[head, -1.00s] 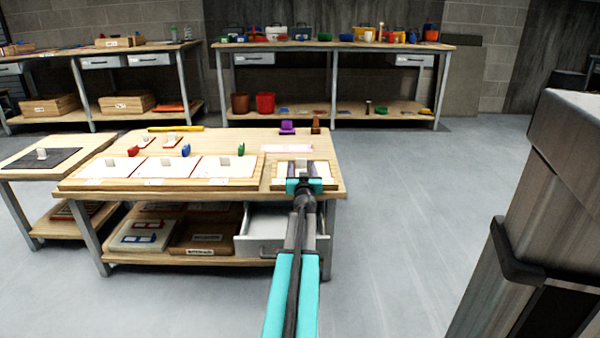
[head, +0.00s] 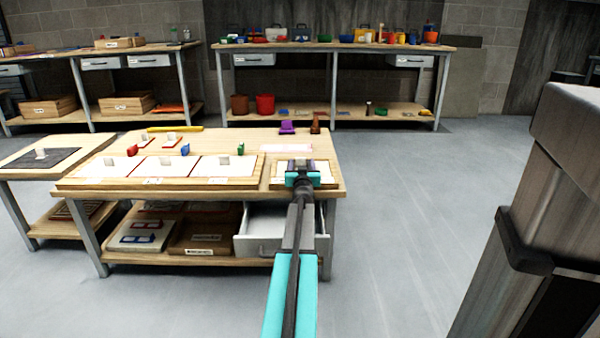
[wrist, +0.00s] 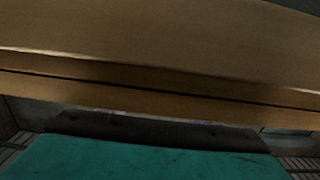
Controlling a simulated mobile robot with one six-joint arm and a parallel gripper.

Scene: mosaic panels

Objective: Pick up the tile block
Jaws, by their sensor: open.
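My gripper (head: 302,170) is over the small right-hand framed panel (head: 329,183) on the near workbench, seen from behind. It is open, and its fingertips are hard to make out. No tile block is clear at the gripper; the gripper and wrist cover the middle of that panel. Small pale upright blocks (head: 224,161) stand on the white panels (head: 208,171) of the wide tray to the left. In the wrist view, my teal gripper body (wrist: 150,160) fills the bottom, with a brown wooden surface (wrist: 150,60) close across it.
A red piece (head: 132,150), a blue piece (head: 185,149) and a yellow bar (head: 175,128) lie on the bench (head: 255,142). Purple and brown items stand at its back edge. An open drawer (head: 262,246) sits below. A side table with a dark mat (head: 40,158) is left.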

